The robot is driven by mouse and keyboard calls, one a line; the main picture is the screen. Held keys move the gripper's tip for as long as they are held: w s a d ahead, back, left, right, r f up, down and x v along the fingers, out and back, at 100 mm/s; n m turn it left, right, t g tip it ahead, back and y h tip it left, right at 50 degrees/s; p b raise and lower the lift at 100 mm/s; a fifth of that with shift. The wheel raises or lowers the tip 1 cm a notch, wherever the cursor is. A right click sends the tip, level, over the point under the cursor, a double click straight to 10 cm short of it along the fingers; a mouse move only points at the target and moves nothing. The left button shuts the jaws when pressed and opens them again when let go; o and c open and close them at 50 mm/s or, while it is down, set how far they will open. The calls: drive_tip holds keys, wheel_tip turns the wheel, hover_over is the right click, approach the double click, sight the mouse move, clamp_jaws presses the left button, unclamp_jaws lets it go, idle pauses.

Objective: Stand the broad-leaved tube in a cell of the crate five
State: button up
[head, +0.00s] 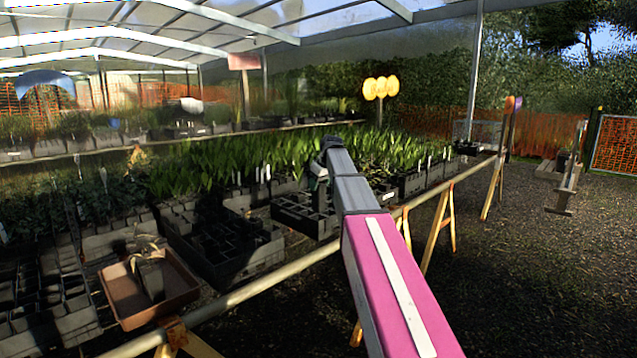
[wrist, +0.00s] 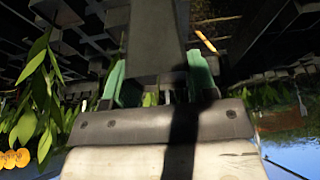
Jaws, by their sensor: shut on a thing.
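My gripper (head: 319,172) is at the far end of my outstretched arm, over the bench of crates. In the wrist view its green fingers (wrist: 160,82) are shut on a dark tube (wrist: 155,38). The tube hangs below the fingers in the head view (head: 319,196), above or inside a black celled crate (head: 290,222); I cannot tell which. Broad green leaves (wrist: 35,100) show at the left of the wrist view; I cannot tell whether they belong to the held tube. No crate number is readable, so I cannot tell which is crate five.
Another black celled crate (head: 225,262) stands nearer left, with empty cells. A brown tray (head: 180,294) holds a tube with a withered plant (head: 150,275). Dense leafy plants (head: 240,165) stand behind. A rail (head: 270,293) edges the bench.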

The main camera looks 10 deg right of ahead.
sight(319, 210)
drive_tip(key=shift+f, duration=0.5)
drive_tip(key=shift+f, duration=0.4)
drive_tip(key=shift+f, duration=4.45)
drive_tip(key=shift+f, duration=0.25)
drive_tip(key=o, duration=1.3)
drive_tip(key=shift+o, duration=0.2)
drive_tip(key=v, duration=1)
drive_tip(key=shift+s+r, duration=0.15)
drive_tip(key=shift+r, duration=0.2)
